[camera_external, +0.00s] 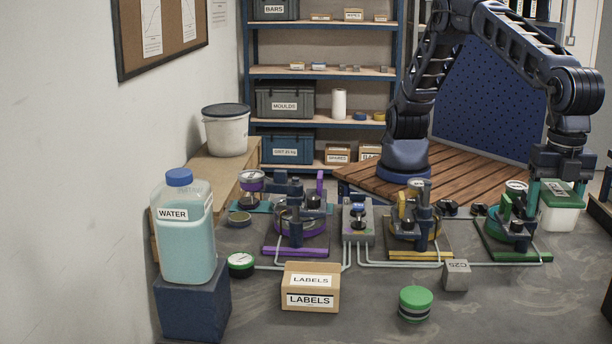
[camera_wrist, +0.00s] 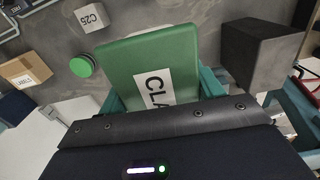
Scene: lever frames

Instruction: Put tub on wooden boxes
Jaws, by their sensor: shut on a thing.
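The tub (camera_external: 561,218) is white with a green lid and stands upright at the right of the external view. In the wrist view its green lid (camera_wrist: 130,52) fills the middle, with a white label starting "CLA". My gripper (camera_external: 560,186) is shut on the tub from above, and its teal fingers (camera_wrist: 163,93) lie on either side of the lid. I cannot tell whether the tub's base touches the table. A wooden surface (camera_external: 600,214) shows partly at the right edge. A wooden box-like stand (camera_external: 205,178) at the left bears a white bucket with a dark lid.
Purple, yellow and green lever fixtures (camera_external: 510,238) stand in a row left of the tub. In front are a LABELS carton (camera_external: 311,288), a green round tin (camera_external: 415,304) and a grey block (camera_external: 456,276). A WATER jug (camera_external: 187,235) stands on a blue block at left.

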